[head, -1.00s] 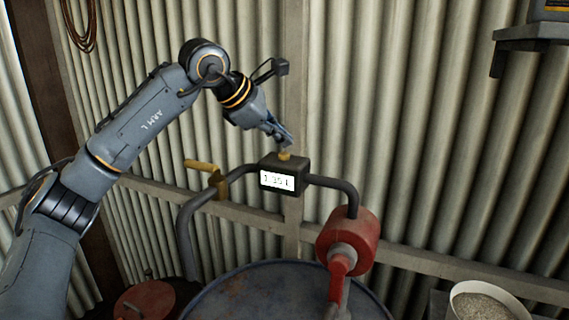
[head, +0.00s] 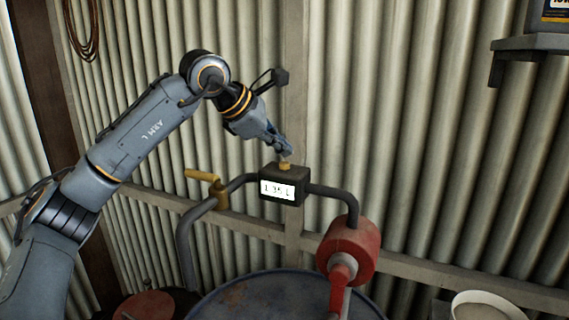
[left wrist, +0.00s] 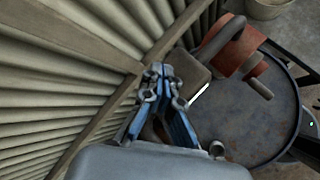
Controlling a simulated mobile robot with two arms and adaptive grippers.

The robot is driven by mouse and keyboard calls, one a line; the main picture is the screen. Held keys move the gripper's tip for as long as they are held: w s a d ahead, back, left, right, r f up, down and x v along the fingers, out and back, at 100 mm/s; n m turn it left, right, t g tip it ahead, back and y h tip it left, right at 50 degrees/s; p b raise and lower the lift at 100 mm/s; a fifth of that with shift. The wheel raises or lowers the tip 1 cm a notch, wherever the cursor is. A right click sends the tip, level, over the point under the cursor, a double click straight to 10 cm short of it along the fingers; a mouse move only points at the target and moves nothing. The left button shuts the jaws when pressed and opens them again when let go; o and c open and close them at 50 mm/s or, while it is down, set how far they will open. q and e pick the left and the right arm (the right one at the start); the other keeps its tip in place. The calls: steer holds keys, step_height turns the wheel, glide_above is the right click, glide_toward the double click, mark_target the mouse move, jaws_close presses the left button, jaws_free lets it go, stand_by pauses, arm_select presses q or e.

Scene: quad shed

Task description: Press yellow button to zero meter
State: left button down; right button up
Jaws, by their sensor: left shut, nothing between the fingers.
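The meter (head: 283,185) is a dark box on the pipe, with a white display that appears to read 1.35 L. The yellow button (head: 285,166) stands on top of the box. My left gripper (head: 286,154) is shut and empty, pointing down with its fingertips just above or at the button; I cannot tell whether they touch. In the left wrist view the shut fingertips (left wrist: 160,70) lie beside the meter box (left wrist: 187,74), and the button is hidden. My right gripper is not in view.
A red pump (head: 348,250) is on the pipe to the right, above a blue drum (head: 260,298). A yellow valve handle (head: 203,175) sits to the left of the meter. A corrugated wall (head: 420,150) stands close behind. A shelf (head: 530,45) is at the upper right.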

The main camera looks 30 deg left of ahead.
mark_target(282, 164)
arm_select(q)
steer(key=shift+f, duration=0.1)
stand_by(0.3)
steer(key=shift+f+b, duration=0.3)
steer(key=shift+f+b, duration=0.35)
steer(key=shift+f, duration=0.2)
stand_by(0.6)
steer(key=shift+r, duration=0.1)
steer(key=shift+r+p, duration=0.8)
steer(key=shift+r, duration=0.05)
steer(key=shift+r, duration=0.1)
step_height(282, 164, up, 5)
steer(key=p, duration=0.4)
stand_by(0.4)
